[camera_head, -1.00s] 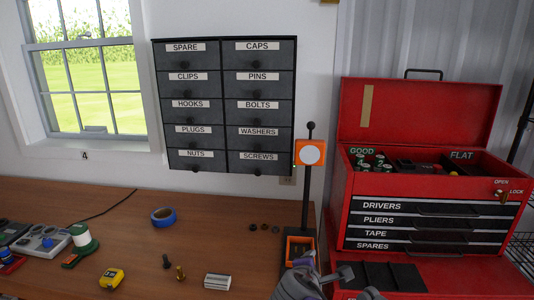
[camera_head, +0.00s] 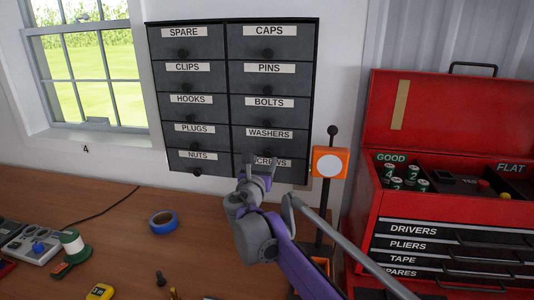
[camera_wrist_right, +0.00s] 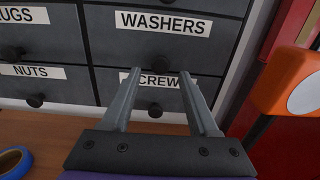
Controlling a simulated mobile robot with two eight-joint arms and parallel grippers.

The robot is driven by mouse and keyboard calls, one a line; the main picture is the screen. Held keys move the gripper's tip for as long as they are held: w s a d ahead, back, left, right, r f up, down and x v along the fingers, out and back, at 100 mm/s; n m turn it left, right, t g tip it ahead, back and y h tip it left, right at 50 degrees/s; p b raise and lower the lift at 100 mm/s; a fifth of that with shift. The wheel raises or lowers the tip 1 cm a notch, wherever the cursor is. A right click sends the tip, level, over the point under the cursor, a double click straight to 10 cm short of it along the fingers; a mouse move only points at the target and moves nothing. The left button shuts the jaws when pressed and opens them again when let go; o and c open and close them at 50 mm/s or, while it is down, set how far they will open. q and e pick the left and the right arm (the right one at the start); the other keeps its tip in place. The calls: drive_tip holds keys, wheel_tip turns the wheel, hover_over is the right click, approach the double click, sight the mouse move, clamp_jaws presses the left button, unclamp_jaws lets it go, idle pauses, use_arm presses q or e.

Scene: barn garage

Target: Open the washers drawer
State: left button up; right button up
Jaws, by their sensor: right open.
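The washers drawer (camera_head: 240,133) is a dark grey front with a white label in the right column of a wall cabinet, and it looks shut, flush with its neighbours. It fills the upper middle of the right wrist view (camera_wrist_right: 105,45), where its round black knob (camera_wrist_right: 160,63) shows below the label. My right gripper (camera_head: 261,160) is open and empty in front of the cabinet. In the right wrist view its fingertips (camera_wrist_right: 160,74) lie either side of and just below the knob, partly covering the screws drawer (camera_wrist_right: 152,92). I cannot tell the gap in depth. My left gripper is not in view.
An orange box with a white disc (camera_head: 331,162) stands on a black post close right of the cabinet. A red toolbox (camera_head: 440,130) is further right. The wooden bench (camera_head: 120,215) below holds blue tape (camera_head: 163,222) and small parts.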

sight(267, 153)
drive_tip(key=w, duration=0.2)
drive_tip(key=w+d, duration=0.1)
drive_tip(key=w, duration=0.2)
drive_tip(key=shift+p, duration=0.3)
clamp_jaws()
drive_tip(key=shift+s, duration=0.1)
idle(1.0)
